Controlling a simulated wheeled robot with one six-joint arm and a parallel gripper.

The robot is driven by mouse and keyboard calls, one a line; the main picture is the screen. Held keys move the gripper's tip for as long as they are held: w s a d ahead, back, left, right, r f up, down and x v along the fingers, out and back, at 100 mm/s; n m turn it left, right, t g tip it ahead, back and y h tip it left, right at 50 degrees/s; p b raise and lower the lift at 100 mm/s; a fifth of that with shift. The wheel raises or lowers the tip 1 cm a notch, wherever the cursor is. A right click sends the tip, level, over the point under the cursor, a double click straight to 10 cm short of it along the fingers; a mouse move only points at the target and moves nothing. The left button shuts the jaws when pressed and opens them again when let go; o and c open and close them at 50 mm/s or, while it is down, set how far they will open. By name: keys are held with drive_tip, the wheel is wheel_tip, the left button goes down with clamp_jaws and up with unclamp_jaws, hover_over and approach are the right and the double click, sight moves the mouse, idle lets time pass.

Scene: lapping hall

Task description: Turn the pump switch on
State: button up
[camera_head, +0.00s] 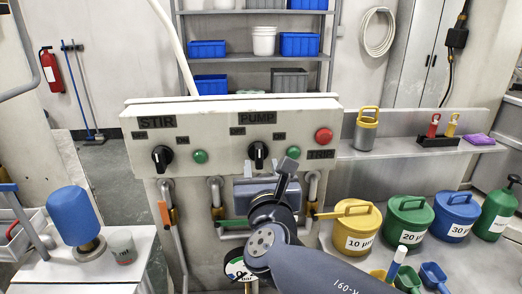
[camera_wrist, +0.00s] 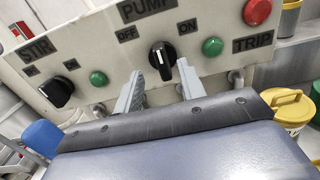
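The pump switch is a black rotary knob (camera_head: 258,153) with a pale mark, below the PUMP label (camera_head: 257,117) on the grey panel. OFF is at its upper left and ON at its upper right. In the wrist view the knob (camera_wrist: 162,58) shows between my fingertips, its mark roughly upright in the picture; I cannot tell its exact setting. My gripper (camera_wrist: 160,70) is open, one finger on either side of the knob's outline. Whether the fingers touch it is unclear. In the head view my gripper (camera_head: 268,168) is in front of the panel, just below the knob.
A green button (camera_head: 279,136) and a red TRIP button (camera_head: 323,135) are to the right. The STIR knob (camera_head: 162,158) and its green button (camera_head: 200,156) are left. Pipes and valve handles run below. Yellow (camera_head: 356,218), green and blue lidded pots stand at right.

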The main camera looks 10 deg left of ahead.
sight(260, 154)
drive_tip(key=x, duration=0.7)
drive_tip(key=shift+w+p, duration=0.25)
drive_tip(key=shift+p, duration=0.1)
drive_tip(key=shift+c, duration=0.2)
clamp_jaws()
